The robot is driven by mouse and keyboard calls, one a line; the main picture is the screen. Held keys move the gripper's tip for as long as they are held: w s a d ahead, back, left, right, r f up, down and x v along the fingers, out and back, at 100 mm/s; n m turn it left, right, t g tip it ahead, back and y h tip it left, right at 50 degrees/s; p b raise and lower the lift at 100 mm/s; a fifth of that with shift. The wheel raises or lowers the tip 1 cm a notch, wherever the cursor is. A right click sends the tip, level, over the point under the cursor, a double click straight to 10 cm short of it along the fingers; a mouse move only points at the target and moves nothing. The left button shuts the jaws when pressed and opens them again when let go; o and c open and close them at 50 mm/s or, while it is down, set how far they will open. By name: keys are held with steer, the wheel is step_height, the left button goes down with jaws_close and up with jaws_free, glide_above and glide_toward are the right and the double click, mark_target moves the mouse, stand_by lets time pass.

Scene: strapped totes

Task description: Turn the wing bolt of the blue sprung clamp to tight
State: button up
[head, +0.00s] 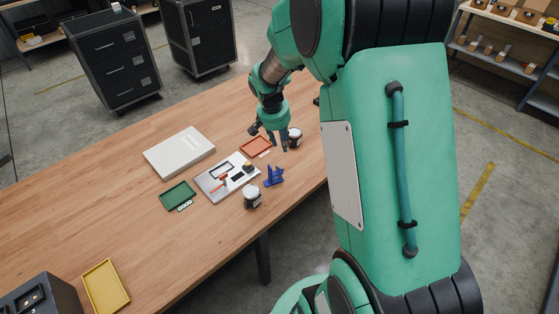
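A small blue clamp (273,177) stands on the wooden table, just right of a grey metal plate (213,188). Its wing bolt is too small to make out. My gripper (278,145) points down above the table, beyond the clamp and apart from it, beside the orange tray. Its fingers look spread, with nothing seen between them.
The plate bears a red-handled part and dark pieces. Around it are an orange tray (248,144), a green tray (178,195), a white box (180,152) and two dark jars (252,201) (295,143). A yellow tray (105,288) lies front left.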

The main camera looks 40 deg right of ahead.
mark_target(280, 169)
steer(key=r+n+y+p, duration=0.1)
steer(key=n, duration=0.3)
steer(key=a+r+n+y+p, duration=0.1)
steer(key=n+p, duration=0.1)
steer(key=n, duration=0.3)
steer(key=r+n+p, duration=0.1)
steer(key=n+p, duration=0.1)
steer(key=n, duration=0.2)
steer(key=shift+s+a+r+n+y, duration=0.2)
steer(key=shift+s+n+y, duration=0.1)
steer(key=shift+y, duration=0.1)
steer(key=shift+f, duration=0.15)
step_height(280, 169, down, 14)
steer(key=shift+r+b, duration=0.25)
steer(key=shift+b, duration=0.3)
jaws_close()
